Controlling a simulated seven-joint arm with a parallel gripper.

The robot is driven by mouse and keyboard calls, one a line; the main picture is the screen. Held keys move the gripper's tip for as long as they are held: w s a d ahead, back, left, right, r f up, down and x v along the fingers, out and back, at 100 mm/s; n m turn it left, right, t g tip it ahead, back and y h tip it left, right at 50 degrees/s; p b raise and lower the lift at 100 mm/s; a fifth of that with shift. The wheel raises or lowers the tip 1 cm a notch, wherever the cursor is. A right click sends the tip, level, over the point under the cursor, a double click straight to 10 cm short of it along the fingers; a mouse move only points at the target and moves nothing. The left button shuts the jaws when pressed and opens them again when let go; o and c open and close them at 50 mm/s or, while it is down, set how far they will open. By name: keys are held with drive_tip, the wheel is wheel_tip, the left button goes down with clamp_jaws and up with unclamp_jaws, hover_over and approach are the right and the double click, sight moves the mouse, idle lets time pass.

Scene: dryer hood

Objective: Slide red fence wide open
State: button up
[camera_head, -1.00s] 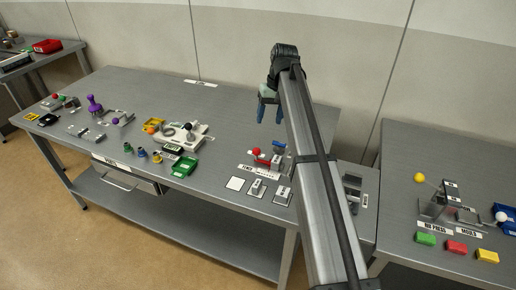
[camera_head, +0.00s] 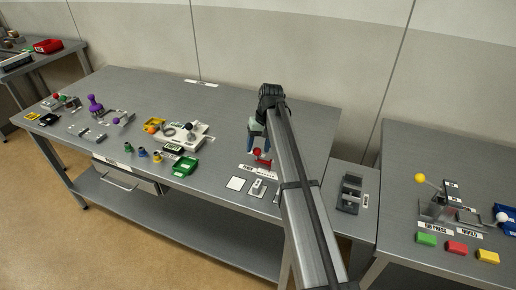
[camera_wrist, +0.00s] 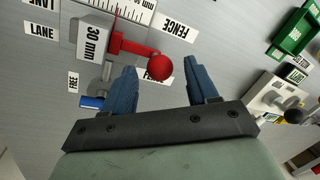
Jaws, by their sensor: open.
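The red fence (camera_wrist: 130,46) is a red bar with a round red knob (camera_wrist: 159,66) at its end, beside a ruler and a "FENCE" label in the wrist view. In the head view the red knob (camera_head: 257,152) shows on the table just below my gripper (camera_head: 257,135). My gripper (camera_wrist: 162,85) has its blue fingers spread apart and empty in the wrist view. The knob lies just beyond the fingertips, roughly between them in the picture; I see no contact. My arm hides part of the fence fixture in the head view.
A green tray (camera_head: 185,166) and a white fixture (camera_head: 187,135) stand to the left. The table behind is clear.

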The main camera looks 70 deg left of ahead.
drive_tip(key=shift+s+f, duration=0.1)
drive_tip(key=shift+f, duration=0.55)
clamp_jaws()
idle(0.4)
